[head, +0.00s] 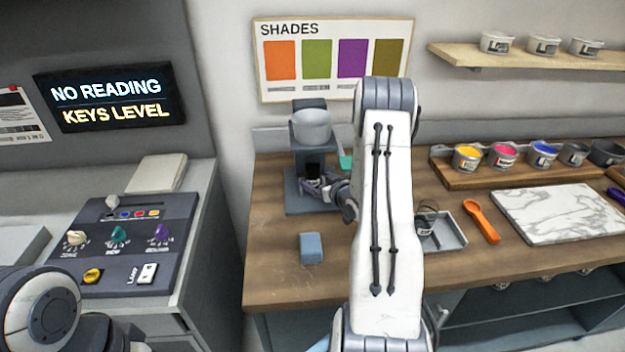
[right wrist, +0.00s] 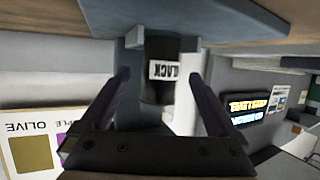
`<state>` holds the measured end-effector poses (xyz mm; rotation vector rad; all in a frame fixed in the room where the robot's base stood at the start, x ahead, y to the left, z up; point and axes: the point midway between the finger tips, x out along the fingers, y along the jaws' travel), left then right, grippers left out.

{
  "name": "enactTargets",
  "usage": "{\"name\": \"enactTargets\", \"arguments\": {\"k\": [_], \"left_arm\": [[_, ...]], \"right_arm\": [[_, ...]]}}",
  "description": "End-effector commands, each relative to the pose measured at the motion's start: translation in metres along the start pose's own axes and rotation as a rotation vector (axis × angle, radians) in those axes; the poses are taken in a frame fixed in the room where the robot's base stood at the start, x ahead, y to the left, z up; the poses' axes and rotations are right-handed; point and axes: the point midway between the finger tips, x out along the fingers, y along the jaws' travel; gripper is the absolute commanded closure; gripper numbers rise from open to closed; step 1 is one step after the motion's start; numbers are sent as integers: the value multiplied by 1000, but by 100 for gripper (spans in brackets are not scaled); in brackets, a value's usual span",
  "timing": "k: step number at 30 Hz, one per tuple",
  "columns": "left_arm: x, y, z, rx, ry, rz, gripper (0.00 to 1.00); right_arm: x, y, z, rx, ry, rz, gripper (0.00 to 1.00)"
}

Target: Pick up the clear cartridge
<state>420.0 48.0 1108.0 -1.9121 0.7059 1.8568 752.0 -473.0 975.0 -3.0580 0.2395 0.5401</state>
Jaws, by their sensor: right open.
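My right gripper (head: 328,186) reaches into the grey dispenser (head: 311,150) at the back left of the wooden bench. In the right wrist view its two fingers (right wrist: 160,77) stand open. In the head view the dark cartridge (head: 312,171) is a small shape in the dispenser, partly hidden by the gripper. I see no cartridge marked clear. My left gripper is out of frame; only my left arm shows at the lower left.
A blue block (head: 311,248) lies at the bench front. A metal tray (head: 447,232), an orange spoon (head: 481,221) and a marble slab (head: 552,214) lie right of my arm. Paint cups stand on a wooden rack (head: 450,174). A control panel (head: 130,235) is at left.

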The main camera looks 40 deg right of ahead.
Motion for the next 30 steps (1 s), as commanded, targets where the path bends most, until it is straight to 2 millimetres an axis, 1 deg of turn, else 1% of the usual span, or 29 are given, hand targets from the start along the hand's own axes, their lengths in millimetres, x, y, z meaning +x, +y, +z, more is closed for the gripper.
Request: {"name": "enactTargets", "arguments": {"k": [1,3,7,10,16,17,18,20,21,23,24,30], "left_arm": [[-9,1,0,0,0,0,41],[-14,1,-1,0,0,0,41],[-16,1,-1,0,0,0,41],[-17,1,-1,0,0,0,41],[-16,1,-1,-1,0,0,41],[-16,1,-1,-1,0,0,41],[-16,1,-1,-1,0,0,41],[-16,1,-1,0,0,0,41],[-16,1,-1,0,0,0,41],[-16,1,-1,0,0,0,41],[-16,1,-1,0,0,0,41],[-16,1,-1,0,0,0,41]], "right_arm": [[7,-1,-2,1,-2,-2,5],[18,-1,-1,0,-1,-2,5],[34,0,0,0,0,-1,5],[39,0,1,1,0,1,5],[39,0,2,1,0,1,5],[39,0,2,1,0,1,17],[39,0,2,1,0,1,32],[39,1,2,1,0,1,55],[39,1,2,1,0,1,70],[38,1,2,1,0,1,93],[38,1,1,0,1,1,100],[38,1,1,0,1,1,100]]}}
